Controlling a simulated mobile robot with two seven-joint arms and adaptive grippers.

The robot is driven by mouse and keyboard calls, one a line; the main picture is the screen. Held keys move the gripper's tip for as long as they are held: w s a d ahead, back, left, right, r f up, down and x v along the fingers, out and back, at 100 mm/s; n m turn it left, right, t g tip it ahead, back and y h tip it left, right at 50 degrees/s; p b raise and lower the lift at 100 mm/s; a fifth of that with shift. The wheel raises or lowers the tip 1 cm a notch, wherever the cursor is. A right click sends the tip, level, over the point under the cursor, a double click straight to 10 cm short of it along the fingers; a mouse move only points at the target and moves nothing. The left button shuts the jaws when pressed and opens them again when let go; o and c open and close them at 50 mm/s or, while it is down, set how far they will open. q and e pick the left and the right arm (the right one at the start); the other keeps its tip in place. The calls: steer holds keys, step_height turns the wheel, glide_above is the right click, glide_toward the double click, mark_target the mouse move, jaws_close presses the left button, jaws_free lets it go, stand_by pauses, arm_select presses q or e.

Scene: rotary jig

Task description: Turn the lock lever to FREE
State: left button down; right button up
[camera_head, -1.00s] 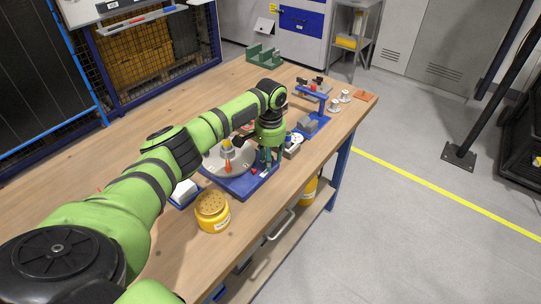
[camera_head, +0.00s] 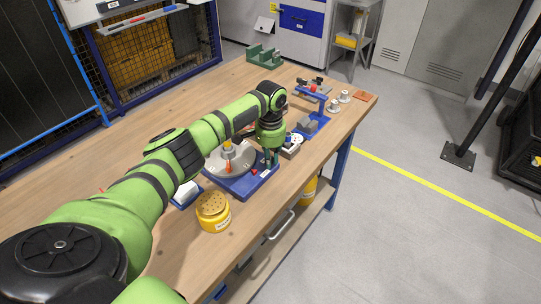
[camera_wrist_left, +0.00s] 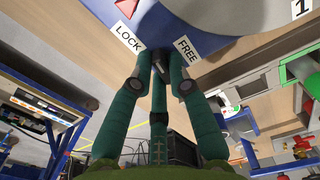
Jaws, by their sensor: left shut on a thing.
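The rotary jig has a blue base (camera_head: 240,188) and a round grey disc (camera_head: 230,166) with an orange-handled part on it. My left gripper (camera_head: 271,161) points down at the base's right corner. In the left wrist view the green fingers (camera_wrist_left: 160,75) are closed around a small dark lever (camera_wrist_left: 161,68). The lever's tip lies between the white LOCK label (camera_wrist_left: 129,36) and the white FREE label (camera_wrist_left: 187,49), close to FREE. Fingers hide much of the lever, so its exact angle is unclear. My right gripper is not in view.
A yellow round container (camera_head: 213,212) stands in front of the jig, near the table edge. A second blue fixture (camera_head: 312,124) and a small grey-white device (camera_head: 291,145) lie beyond my gripper. The wooden table (camera_head: 130,137) is clear at the back left.

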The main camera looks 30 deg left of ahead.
arm_select(q)
steer(key=m+p, duration=0.1)
steer(key=m, duration=0.1)
steer(key=shift+r+m, duration=0.1)
steer(key=shift+m, duration=0.3)
steer(key=m+p, duration=0.1)
steer(key=m, duration=0.3)
steer(key=shift+s, duration=0.1)
steer(key=m, duration=0.5)
steer(key=shift+a, duration=0.1)
steer(key=shift+a+m, duration=0.1)
steer(key=shift+m, duration=2.1)
steer(key=c, duration=1.2)
jaws_free()
